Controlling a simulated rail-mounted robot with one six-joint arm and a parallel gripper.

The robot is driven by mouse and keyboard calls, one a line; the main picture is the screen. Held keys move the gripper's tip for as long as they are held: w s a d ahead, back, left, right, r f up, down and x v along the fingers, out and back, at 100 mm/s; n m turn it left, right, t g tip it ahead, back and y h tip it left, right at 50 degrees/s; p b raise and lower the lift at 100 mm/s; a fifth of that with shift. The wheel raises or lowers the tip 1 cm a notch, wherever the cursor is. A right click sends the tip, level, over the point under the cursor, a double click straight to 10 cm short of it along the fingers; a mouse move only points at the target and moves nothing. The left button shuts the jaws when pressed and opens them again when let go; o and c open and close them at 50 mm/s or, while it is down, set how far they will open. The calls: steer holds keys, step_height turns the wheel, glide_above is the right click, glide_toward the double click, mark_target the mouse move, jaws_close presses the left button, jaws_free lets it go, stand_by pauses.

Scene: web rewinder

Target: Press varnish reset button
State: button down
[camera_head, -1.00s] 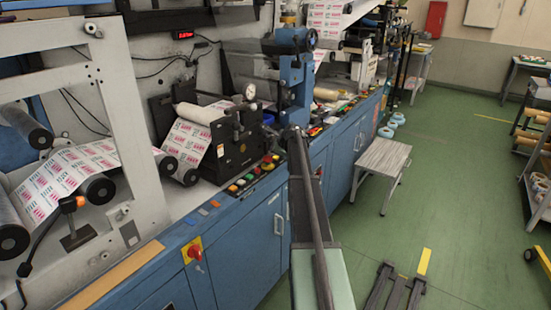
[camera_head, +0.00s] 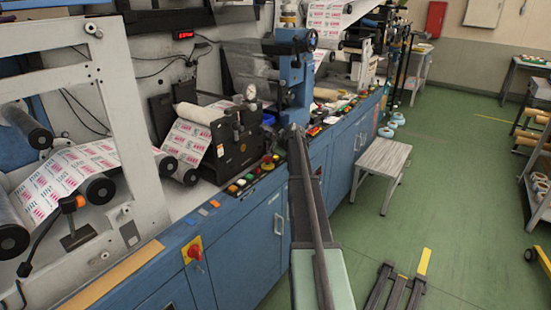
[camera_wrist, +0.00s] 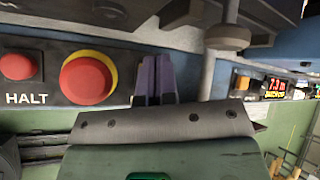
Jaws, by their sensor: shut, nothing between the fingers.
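My gripper (camera_wrist: 154,60) is shut and empty in the wrist view, its two dark fingers side by side. It is close to a control panel, just right of a large red mushroom button (camera_wrist: 88,78) with a yellow ring, and looks apart from it. A smaller red button (camera_wrist: 18,66) labelled HALT is at the far left. I see no varnish reset label, so I cannot tell which button it is. In the head view a row of coloured buttons (camera_head: 250,176) runs along the ledge left of my arm; my fingers are hidden there.
A grey knob-like part (camera_wrist: 228,38) stands right of my fingers in the wrist view. In the head view a blue upright (camera_head: 295,75) rises behind my arm's end. A red switch on a yellow plate (camera_head: 186,243) is nearer. A stool (camera_head: 384,155) stands right; green floor is open.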

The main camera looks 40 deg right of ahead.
mark_target(276, 157)
steer(key=shift+f+b, duration=0.3)
steer(key=shift+f, duration=0.1)
steer(key=shift+s+a+f+b, duration=0.1)
steer(key=shift+s+f+b, duration=0.05)
steer(key=shift+f+b, duration=0.55)
stand_by(0.8)
steer(key=shift+r, duration=0.15)
steer(key=shift+d+r+p, duration=0.5)
steer(key=shift+r+p, duration=0.3)
steer(key=shift+p, duration=0.15)
step_height(276, 157, up, 5)
steer(key=p, duration=0.5)
steer(key=shift+a+r, duration=0.1)
steer(key=shift+a, duration=0.05)
